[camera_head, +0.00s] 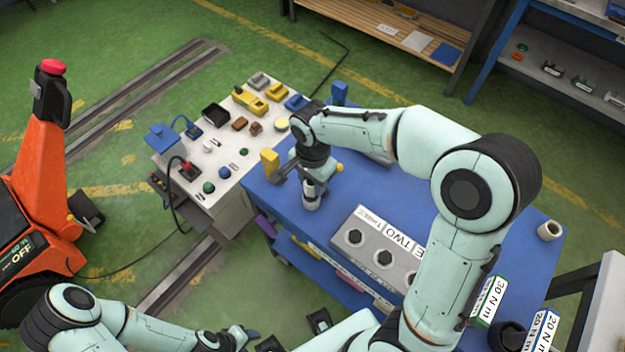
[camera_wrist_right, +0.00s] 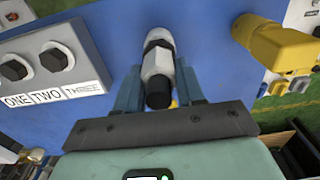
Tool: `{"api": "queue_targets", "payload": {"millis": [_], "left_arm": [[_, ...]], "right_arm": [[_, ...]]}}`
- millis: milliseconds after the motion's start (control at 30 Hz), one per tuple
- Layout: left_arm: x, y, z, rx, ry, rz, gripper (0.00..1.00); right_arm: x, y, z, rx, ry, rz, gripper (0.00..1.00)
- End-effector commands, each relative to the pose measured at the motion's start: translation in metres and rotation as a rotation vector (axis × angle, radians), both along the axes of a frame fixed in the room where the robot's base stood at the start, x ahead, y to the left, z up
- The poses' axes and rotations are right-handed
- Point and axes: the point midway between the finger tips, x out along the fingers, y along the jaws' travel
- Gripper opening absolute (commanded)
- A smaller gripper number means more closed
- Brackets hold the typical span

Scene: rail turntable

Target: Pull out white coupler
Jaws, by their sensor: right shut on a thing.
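The white coupler (camera_head: 311,203), a pale short cylinder with dark bands, is at the left part of the blue bench top (camera_head: 345,195). In the right wrist view the coupler (camera_wrist_right: 157,66) lies between both fingers, with a black end towards the camera. My right gripper (camera_head: 311,186) is shut on it; its fingers (camera_wrist_right: 157,90) also show in the right wrist view. Whether the coupler's far end sits in anything is hidden. My left gripper (camera_head: 232,340) is low at the bottom edge, far from the coupler, and its jaw opening is unclear.
A yellow block (camera_head: 270,161) stands close left of my right gripper. A grey holder (camera_head: 372,250) with several dark round sockets and number labels lies nearer. A white table (camera_head: 215,160) with parts stands left; a red machine (camera_head: 38,160) is farther left.

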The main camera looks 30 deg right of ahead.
Motion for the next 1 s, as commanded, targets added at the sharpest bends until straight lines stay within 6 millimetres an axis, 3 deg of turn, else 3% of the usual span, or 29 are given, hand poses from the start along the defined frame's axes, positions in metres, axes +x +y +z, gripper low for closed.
{"api": "queue_targets", "payload": {"millis": [633, 1000], "left_arm": [[0.003, 0.0, 0.005, 0.0, -0.003, 0.0, 0.51], [0.01, 0.0, 0.016, 0.0, -0.012, 0.0, 0.51]], "right_arm": [[0.0, 0.0, 0.007, 0.0, 0.0, 0.0, 0.02], [0.0, 0.0, 0.023, 0.0, -0.001, 0.0, 0.02]]}}
